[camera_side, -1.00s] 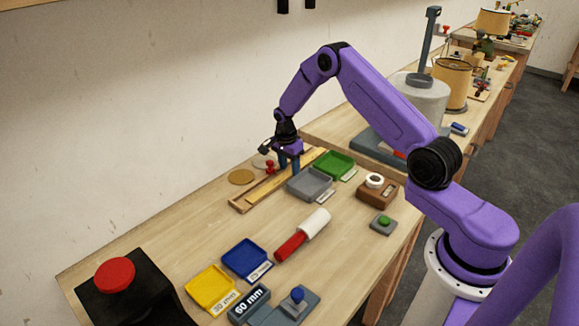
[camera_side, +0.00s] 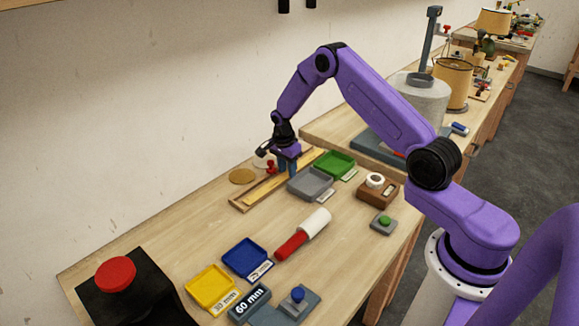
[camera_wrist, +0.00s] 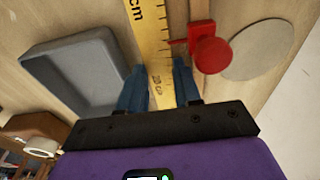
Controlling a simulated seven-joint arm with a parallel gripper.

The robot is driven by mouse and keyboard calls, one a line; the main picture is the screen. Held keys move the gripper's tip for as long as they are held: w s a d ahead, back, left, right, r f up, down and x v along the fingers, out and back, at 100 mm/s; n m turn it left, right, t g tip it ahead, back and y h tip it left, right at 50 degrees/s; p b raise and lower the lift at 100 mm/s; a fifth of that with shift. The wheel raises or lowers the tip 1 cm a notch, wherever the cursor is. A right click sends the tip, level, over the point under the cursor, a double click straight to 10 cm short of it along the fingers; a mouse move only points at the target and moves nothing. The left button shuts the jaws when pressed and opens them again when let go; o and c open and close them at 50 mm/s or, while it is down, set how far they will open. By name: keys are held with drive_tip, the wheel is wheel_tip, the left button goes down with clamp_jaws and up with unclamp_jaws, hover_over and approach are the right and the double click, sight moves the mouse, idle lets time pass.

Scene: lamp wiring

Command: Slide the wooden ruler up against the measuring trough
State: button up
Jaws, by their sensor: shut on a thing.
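The wooden ruler (camera_wrist: 153,45), a yellow strip with black marks and "cm", runs between the two blue fingers of my gripper (camera_wrist: 156,72) in the wrist view. My gripper is shut on the ruler. In the side view, the ruler (camera_side: 268,188) lies lengthwise along the pale wooden measuring trough (camera_side: 238,206), and my gripper (camera_side: 287,170) is low over its middle part. The fingers hide part of the ruler. I cannot tell from here whether ruler and trough touch.
A grey tray (camera_side: 309,185) and a green tray (camera_side: 335,164) stand close on the right. A small red clamp-like part (camera_wrist: 207,50) and a pale disc (camera_wrist: 258,48) are beside the fingers. A tan disc (camera_side: 242,176) lies left of the trough.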

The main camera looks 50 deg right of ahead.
drive_tip(key=shift+a, duration=1)
drive_tip(key=o, duration=1.1)
drive_tip(key=shift+w, duration=0.1)
drive_tip(key=shift+r, duration=0.1)
drive_tip(key=shift+w+r, duration=0.1)
drive_tip(key=shift+a+r, duration=0.1)
drive_tip(key=shift+r, duration=0.2)
drive_tip(key=r, duration=0.5)
drive_tip(key=a+r, duration=0.1)
drive_tip(key=r, duration=0.4)
drive_tip(key=a+r, duration=0.1)
drive_tip(key=r, duration=0.5)
drive_tip(key=shift+s+r, duration=0.1)
drive_tip(key=shift+s, duration=0.2)
